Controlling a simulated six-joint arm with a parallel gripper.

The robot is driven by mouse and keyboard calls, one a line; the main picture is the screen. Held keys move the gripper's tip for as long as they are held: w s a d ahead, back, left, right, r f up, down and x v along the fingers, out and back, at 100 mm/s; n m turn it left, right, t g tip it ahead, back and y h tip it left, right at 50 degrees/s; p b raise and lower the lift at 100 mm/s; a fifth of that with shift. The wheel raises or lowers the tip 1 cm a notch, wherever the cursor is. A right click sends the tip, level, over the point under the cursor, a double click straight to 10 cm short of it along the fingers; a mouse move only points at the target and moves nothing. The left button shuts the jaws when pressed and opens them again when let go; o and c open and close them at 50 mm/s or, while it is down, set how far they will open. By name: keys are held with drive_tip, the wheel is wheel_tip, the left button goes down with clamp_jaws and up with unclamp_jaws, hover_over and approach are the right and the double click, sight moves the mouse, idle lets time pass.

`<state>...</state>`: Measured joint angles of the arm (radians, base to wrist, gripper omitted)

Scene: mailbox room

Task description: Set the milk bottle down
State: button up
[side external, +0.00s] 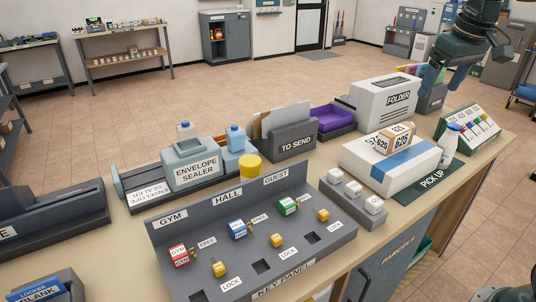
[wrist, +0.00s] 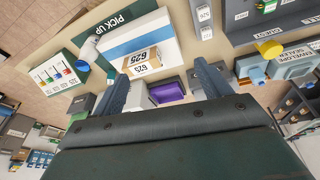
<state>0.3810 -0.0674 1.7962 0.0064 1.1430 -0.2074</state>
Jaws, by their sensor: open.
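My gripper (side external: 432,78) is behind and above the bottle, near the FOLDER machine, apart from the bottle. In the wrist view its two fingers (wrist: 161,74) are spread wide with nothing held between them.
A smaller 625 box (side external: 393,138) sits on the parcel. The FOLDER machine (side external: 384,103) and a sloped rack with coloured tags (side external: 470,129) stand close by. The key panel (side external: 300,252) and envelope sealer (side external: 196,170) are left. Bare counter shows at the right edge.

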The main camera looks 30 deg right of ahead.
drive_tip(key=s+a+f+n+t+y, duration=0.1)
drive_tip(key=s+a+f, duration=0.5)
drive_tip(key=s+a, duration=0.7)
drive_tip(key=s+n+t, duration=0.1)
drive_tip(key=s, duration=0.1)
drive_tip(key=shift+s+a+t, duration=0.3)
drive_tip(key=shift+s+t, duration=0.05)
drive_tip(key=shift+t, duration=0.05)
drive_tip(key=shift+s+a+f, duration=0.15)
drive_tip(key=shift+s+f, duration=0.3)
drive_tip(key=shift+f, duration=0.05)
drive_tip(key=shift+c, duration=1.2)
drive_tip(key=shift+w, duration=0.1)
